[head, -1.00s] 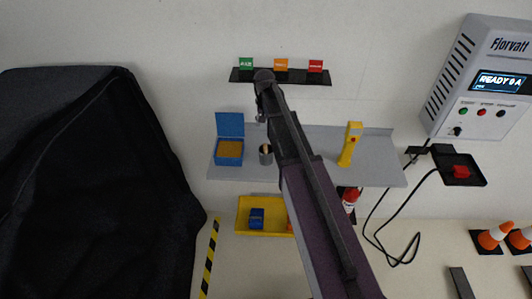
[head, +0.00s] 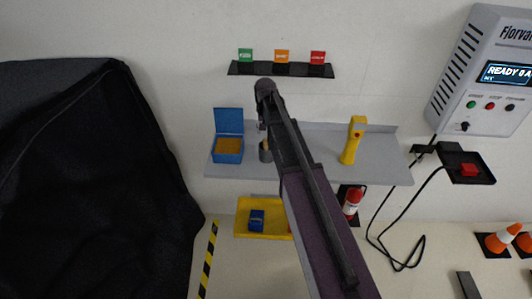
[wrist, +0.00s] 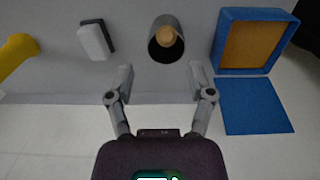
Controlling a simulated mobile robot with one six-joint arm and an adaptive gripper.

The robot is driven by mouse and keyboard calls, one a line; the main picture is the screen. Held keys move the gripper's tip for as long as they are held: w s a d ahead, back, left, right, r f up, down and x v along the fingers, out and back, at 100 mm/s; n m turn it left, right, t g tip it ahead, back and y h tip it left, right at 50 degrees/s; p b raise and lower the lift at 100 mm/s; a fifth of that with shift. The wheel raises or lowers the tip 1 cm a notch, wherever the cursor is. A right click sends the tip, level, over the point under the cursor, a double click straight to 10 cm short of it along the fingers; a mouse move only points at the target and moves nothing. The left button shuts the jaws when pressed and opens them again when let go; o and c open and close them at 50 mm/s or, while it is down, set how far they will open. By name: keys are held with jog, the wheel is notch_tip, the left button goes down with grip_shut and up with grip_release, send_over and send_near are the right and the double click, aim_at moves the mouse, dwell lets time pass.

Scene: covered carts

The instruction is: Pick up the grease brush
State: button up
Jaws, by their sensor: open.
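A grey cylindrical cup (head: 265,156) stands on the wall shelf, and it also shows in the wrist view (wrist: 158,57). A tan rounded end (wrist: 166,36), which looks like the grease brush's handle, sits inside the cup. The rest of the brush is hidden by the cup wall. My gripper (wrist: 163,82) is open and empty, its two fingers spread on either side of the picture's middle with the cup's mouth beyond them. In the head view my arm covers part of the shelf and the gripper is small, just above the cup.
On the grey shelf (head: 325,172), a blue open box (head: 228,157) stands left of the cup and a yellow tool (head: 353,141) to the right. A black-and-white block (wrist: 95,40) lies near the cup. A black rack with coloured tags (head: 280,69) hangs above.

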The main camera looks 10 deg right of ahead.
aim_at(265, 148)
jog(key=shift+f+b, duration=0.45)
jog(key=shift+f, duration=0.35)
jog(key=f+b, duration=0.3)
jog(key=shift+s+a+f, duration=0.1)
jog(key=shift+a+f, duration=0.1)
jog(key=shift+a, duration=0.2)
jog(key=shift+f+b, duration=0.9)
jog(key=shift+b, duration=0.25)
jog(key=shift+c, duration=0.2)
grip_shut()
